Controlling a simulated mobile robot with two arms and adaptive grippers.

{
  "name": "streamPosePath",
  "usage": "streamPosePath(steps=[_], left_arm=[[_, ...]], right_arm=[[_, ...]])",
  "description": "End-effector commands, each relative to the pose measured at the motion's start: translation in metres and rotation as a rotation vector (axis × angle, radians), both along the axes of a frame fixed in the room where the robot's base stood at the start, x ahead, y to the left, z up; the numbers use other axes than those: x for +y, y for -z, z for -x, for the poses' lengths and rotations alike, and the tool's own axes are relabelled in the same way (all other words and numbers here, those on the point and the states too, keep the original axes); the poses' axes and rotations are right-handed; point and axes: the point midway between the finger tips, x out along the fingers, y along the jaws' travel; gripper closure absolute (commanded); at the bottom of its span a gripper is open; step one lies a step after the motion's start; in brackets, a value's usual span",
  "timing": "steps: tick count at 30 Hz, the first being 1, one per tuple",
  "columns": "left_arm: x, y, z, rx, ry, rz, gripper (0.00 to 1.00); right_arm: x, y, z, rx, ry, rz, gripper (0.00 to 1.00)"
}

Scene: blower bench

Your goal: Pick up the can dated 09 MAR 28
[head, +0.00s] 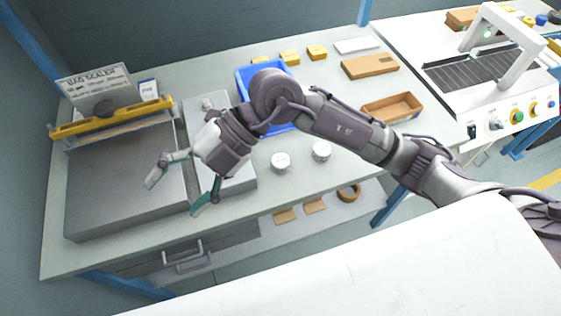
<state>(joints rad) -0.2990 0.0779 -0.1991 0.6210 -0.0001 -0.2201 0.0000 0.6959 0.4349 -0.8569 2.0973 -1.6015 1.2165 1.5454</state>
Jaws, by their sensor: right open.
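Two small cans with pale round tops stand upright on the bench: one can (281,162) nearer the middle, and another can (321,151) just to its right. Any date print on them is too small to read, so I cannot tell which is dated 09 MAR 28. My right gripper (178,190) is open and empty, to the left of both cans. Its fingers are spread above the grey metal plates and touch neither can. My left gripper is not in view.
A bag sealer (120,190) with a yellow bar fills the bench's left. A blue bin (243,76) stands behind my right arm, partly hidden. Wooden trays (370,66) lie at the back right. The bench (345,190) is clear around the cans.

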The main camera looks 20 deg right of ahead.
Motion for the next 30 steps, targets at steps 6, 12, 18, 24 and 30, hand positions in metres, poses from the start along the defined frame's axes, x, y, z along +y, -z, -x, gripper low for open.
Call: streamPosePath(steps=[6,12,18,24,30], left_arm=[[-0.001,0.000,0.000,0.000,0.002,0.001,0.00],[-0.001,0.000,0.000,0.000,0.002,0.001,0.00],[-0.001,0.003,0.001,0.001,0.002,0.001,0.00],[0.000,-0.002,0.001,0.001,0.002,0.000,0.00],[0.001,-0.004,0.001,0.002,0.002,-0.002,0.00]], right_arm=[[-0.114,0.062,-0.073,-0.128,0.222,0.772,0.24],[-0.183,0.055,-0.107,-0.173,0.439,1.095,0.24],[-0.196,0.077,-0.112,-0.172,0.477,1.146,0.24],[-0.200,0.113,-0.116,-0.174,0.476,1.144,0.24],[-0.201,0.134,-0.119,-0.177,0.474,1.140,0.24]])
